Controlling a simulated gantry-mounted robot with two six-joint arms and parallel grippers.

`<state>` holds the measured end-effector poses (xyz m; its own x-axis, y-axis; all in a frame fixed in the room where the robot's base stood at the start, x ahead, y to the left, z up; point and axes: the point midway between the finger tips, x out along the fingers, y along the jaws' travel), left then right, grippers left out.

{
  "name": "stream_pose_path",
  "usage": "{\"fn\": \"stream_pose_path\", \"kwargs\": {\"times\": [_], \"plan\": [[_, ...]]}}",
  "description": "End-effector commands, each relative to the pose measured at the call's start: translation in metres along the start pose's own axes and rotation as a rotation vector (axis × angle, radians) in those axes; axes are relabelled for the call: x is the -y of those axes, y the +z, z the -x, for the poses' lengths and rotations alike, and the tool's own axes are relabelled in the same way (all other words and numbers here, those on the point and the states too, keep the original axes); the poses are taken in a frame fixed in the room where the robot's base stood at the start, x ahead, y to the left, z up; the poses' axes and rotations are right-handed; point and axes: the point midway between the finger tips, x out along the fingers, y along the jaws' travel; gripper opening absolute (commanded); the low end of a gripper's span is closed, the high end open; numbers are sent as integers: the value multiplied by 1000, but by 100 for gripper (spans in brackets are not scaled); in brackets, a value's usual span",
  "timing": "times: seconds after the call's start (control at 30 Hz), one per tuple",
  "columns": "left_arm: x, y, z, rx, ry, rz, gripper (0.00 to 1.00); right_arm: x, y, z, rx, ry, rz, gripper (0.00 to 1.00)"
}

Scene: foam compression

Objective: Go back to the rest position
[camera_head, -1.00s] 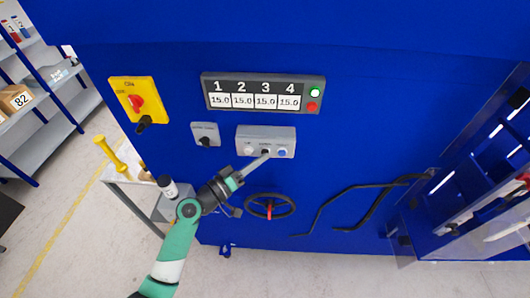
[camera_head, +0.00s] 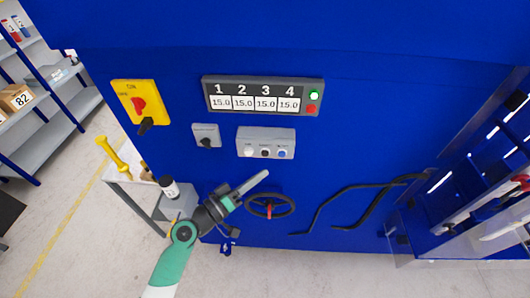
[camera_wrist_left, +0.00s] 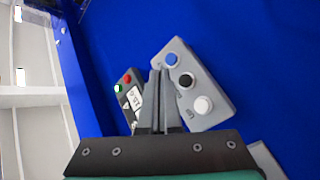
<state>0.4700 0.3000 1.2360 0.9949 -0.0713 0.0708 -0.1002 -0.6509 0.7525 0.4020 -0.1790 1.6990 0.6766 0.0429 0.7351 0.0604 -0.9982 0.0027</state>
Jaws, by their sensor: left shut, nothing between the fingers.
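My left gripper (camera_head: 252,183) is shut and empty. In the head view it is in front of the blue machine (camera_head: 370,130), below the grey button box (camera_head: 265,143) and just above and left of the black handwheel (camera_head: 270,205). In the left wrist view the closed fingers (camera_wrist_left: 159,80) point up the picture and overlap the left side of the button box (camera_wrist_left: 198,90), which carries white, black and blue buttons. My right gripper is in neither view.
A display panel (camera_head: 263,95) reads 15.0 in all four fields. A yellow switch plate (camera_head: 128,97) is at the upper left. A small trolley (camera_head: 125,182) with a yellow-handled tool stands left of my arm. Black hoses (camera_head: 345,204) hang at the right.

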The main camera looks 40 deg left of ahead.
Motion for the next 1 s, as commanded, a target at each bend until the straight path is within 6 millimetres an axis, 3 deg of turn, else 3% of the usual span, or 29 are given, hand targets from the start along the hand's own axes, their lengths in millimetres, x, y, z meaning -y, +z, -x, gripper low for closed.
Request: {"fn": "stream_pose_path", "kwargs": {"times": [0.73,0.87,0.97,1.0], "plan": [[-10,8,3,9,13,-1,0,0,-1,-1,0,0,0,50],[-56,0,-24,11,119,-35,0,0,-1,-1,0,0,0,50],[-126,-22,-48,-25,259,-118,0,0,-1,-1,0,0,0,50],[-160,-33,-55,-48,318,-174,0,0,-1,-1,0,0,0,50]]}}
